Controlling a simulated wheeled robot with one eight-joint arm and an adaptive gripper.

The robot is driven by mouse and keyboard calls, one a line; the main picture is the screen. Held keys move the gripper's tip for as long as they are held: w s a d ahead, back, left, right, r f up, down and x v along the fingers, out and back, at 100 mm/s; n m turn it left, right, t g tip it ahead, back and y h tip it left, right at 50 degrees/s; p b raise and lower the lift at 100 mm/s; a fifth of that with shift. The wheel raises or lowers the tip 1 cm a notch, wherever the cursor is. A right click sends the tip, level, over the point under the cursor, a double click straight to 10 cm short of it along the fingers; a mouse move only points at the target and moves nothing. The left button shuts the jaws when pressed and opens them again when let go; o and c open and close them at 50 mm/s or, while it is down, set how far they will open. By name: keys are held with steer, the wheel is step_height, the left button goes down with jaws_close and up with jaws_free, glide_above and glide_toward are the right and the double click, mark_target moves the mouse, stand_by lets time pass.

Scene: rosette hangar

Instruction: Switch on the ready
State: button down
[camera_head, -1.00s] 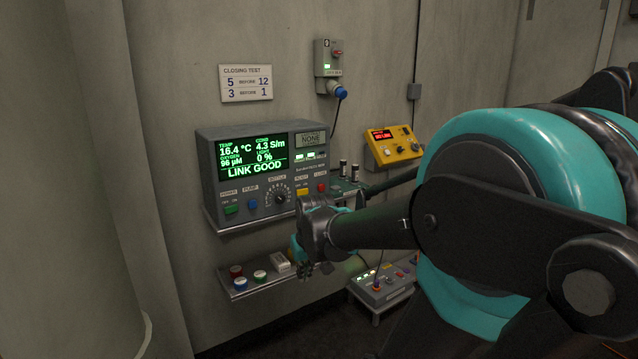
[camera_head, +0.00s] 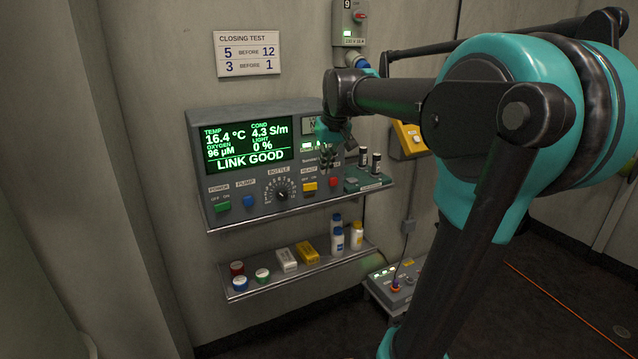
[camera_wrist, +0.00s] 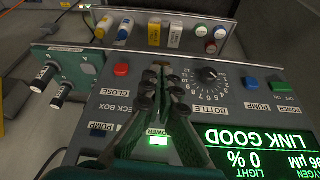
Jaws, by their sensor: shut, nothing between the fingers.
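The READY switch (camera_head: 310,186) is a yellow rocker on the grey console (camera_head: 240,203), under its OFF/ON marks. I cannot tell which side is pressed. My gripper (camera_head: 327,166) is shut and empty, pointing down in front of the console, just above and right of the READY switch. In the wrist view, which shows the panel upside down, my gripper (camera_wrist: 160,88) covers most of the READY area; the switch is mostly hidden behind the fingers. Whether the fingertips touch the panel is not clear.
Close by are the red CLOSE button (camera_head: 334,182), the BOTTLE dial (camera_head: 281,194), the blue PUMP button (camera_head: 248,201) and the green POWER switch (camera_head: 222,207). A green holder (camera_head: 368,183) with dark vials stands at the right. A lower shelf (camera_head: 270,284) holds bottles and boxes.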

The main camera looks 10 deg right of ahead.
mark_target(316, 183)
steer(key=shift+f, duration=0.15)
steer(key=shift+w+a+f, duration=0.25)
steer(key=shift+w+f, duration=1)
steer(key=shift+f, duration=0.25)
steer(key=shift+w+a+f, duration=0.2)
steer(key=shift+w+f, duration=1.05)
steer(key=shift+f, duration=0.3)
steer(key=shift+w+a+f, duration=0.25)
steer(key=shift+w+f, duration=1)
steer(key=shift+f, duration=0.25)
steer(key=shift+w+n, duration=0.35)
steer(key=shift+n, duration=0.15)
steer(key=shift+s+a, duration=0.1)
